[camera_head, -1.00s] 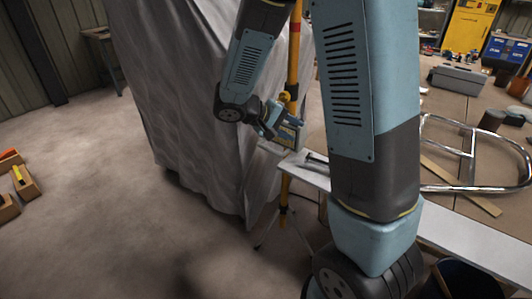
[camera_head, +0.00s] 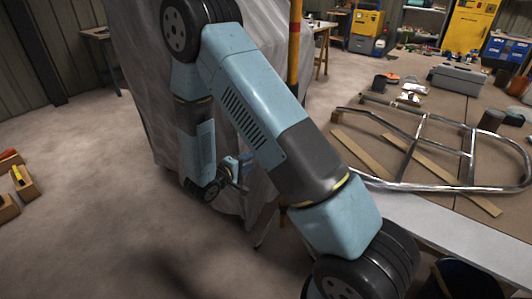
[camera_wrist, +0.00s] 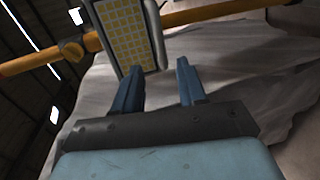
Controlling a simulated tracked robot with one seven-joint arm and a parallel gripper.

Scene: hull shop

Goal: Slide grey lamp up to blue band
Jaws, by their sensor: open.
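The lamp (camera_wrist: 124,34) is a flat panel with a yellow grid face and a grey frame, at the top of the wrist view, in front of a yellow pole (camera_wrist: 212,12). In the head view my arm hides the lamp. My gripper (camera_wrist: 157,72) is open and empty. Its left blue finger overlaps the lamp's lower edge in the picture, and its right finger is clear to the right of the lamp; I cannot tell if they touch. In the head view my gripper (camera_head: 238,172) is low before the draped sheet. I see no blue band.
The pole (camera_head: 295,45) shows a red band above my arm in the head view. A knob (camera_wrist: 72,50) sits on the pole. A grey sheet (camera_head: 135,70) drapes a large shape behind my arm.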

